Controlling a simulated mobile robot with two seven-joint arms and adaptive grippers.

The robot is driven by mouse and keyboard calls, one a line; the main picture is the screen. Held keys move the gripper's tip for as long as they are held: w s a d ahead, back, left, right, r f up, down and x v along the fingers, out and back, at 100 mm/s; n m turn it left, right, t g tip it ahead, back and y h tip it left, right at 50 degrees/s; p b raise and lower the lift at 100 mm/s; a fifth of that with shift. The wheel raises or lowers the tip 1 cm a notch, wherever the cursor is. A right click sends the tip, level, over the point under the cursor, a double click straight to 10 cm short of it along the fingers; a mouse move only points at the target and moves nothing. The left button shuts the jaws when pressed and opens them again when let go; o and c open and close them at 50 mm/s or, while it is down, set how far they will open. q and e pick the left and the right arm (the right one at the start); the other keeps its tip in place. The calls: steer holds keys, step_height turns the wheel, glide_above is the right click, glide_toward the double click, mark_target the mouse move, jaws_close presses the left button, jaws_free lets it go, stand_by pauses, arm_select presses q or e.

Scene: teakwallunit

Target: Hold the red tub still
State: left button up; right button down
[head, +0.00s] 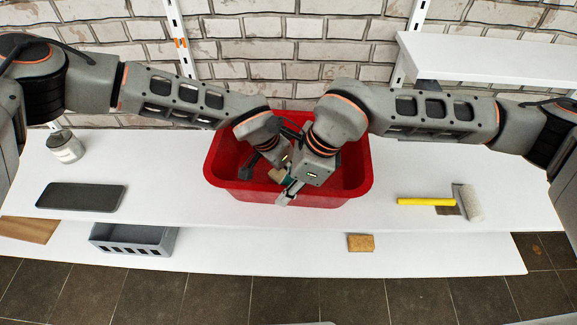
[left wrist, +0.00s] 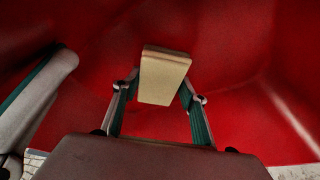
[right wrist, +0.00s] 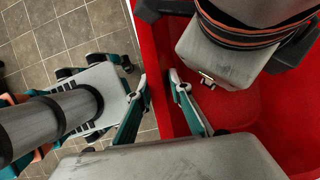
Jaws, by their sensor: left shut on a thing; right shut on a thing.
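The red tub (head: 228,188) stands upright on the upper white shelf. My right gripper (head: 287,193) is at its front rim. In the right wrist view its fingers (right wrist: 158,84) lie on either side of the tub's wall (right wrist: 160,112), shut on it. My left gripper reaches down inside the tub, partly hidden behind the right one in the head view. In the left wrist view its fingers (left wrist: 163,92) are shut on a pale tan block (left wrist: 163,76), with the tub's red inside (left wrist: 240,65) around it. Much of the tub's floor is hidden by my arms.
A glass jar (head: 65,147) and a dark flat slab (head: 80,197) are on the left. A paint roller with a yellow handle (head: 425,202) lies on the right. A grey slotted box (head: 133,239) and a sponge (head: 361,243) are on the lower shelf. A brick wall stands behind.

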arm_select(q)
steer(key=shift+s+r, duration=0.25)
steer(key=shift+s, duration=0.35)
arm_select(e)
steer(key=shift+s+a+r, duration=0.1)
steer(key=shift+s+a, duration=0.15)
steer(key=shift+a, duration=0.4)
arm_select(q)
steer(key=shift+w+a, duration=0.15)
steer(key=shift+a, duration=0.05)
arm_select(e)
steer(key=shift+d, duration=0.1)
arm_select(q)
steer(key=shift+w+a+f, duration=0.1)
steer(key=shift+w+a, duration=0.15)
steer(key=shift+a, duration=0.85)
steer(key=shift+w+a+f, duration=0.1)
steer(key=shift+w+a, duration=0.1)
steer(key=shift+a, duration=0.9)
arm_select(e)
steer(key=shift+w+d, duration=0.1)
arm_select(q)
steer(key=shift+r, duration=3.05)
steer(key=shift+r, duration=0.1)
steer(key=shift+r, duration=1.4)
